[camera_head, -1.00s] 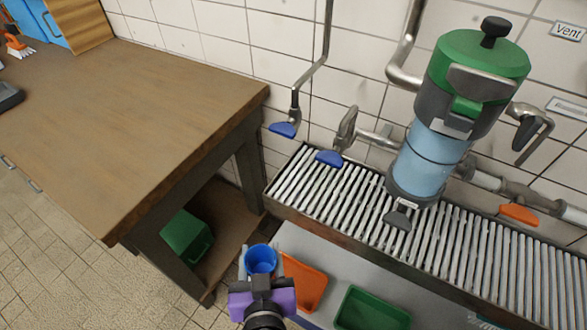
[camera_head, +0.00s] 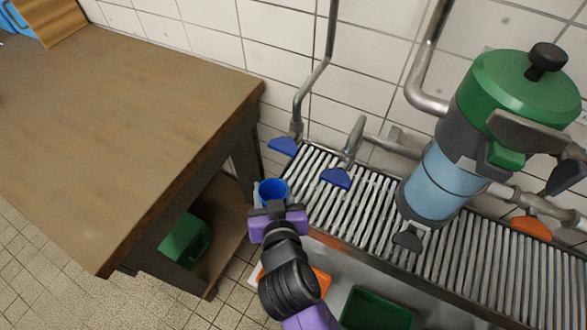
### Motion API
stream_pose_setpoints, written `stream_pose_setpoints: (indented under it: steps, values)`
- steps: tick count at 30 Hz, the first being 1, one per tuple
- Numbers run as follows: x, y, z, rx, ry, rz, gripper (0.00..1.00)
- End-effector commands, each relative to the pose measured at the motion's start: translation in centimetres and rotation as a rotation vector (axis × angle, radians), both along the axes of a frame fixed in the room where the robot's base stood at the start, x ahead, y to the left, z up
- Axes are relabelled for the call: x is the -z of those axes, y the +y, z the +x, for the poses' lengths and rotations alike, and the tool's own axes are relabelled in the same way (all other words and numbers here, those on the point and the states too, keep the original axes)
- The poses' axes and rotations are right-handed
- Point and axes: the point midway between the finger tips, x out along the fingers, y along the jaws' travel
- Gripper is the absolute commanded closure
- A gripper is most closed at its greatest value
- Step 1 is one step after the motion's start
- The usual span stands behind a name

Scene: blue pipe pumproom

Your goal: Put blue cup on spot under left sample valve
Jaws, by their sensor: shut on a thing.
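My gripper (camera_head: 270,208) is shut on the blue cup (camera_head: 272,190). The cup looks upright, with its open top facing up, and appears at the left end of the slatted metal drain grate (camera_head: 352,205). I cannot tell whether the cup touches the grate. Two valves with blue handles stand above the grate: the left one (camera_head: 283,147) is behind the cup, and another (camera_head: 335,178) is to its right. The spot under the left valve cannot be made out.
A wooden workbench (camera_head: 120,130) stands close on the left. A green and blue canister (camera_head: 450,150) and an orange valve handle (camera_head: 531,227) are at the right. An orange tray (camera_head: 320,280), a green tray (camera_head: 375,310) and a green box (camera_head: 185,237) are below.

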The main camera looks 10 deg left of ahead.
Motion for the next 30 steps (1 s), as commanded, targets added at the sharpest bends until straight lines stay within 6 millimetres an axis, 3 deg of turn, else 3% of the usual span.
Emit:
stream_pose_setpoints:
  steps: [3, 13, 16, 30]
  values:
    - [-0.3, -1.1, 2.9, 0.004, -0.001, 0.001, 0.92]
    - [-0.2, -3.5, 9.6, 0.003, -0.001, 0.001, 0.92]
    - [1.8, -3.4, 9.4, -0.002, 0.005, -0.002, 0.92]
    - [6.5, -3.4, 9.6, 0.0, 0.0, -0.001, 0.92]
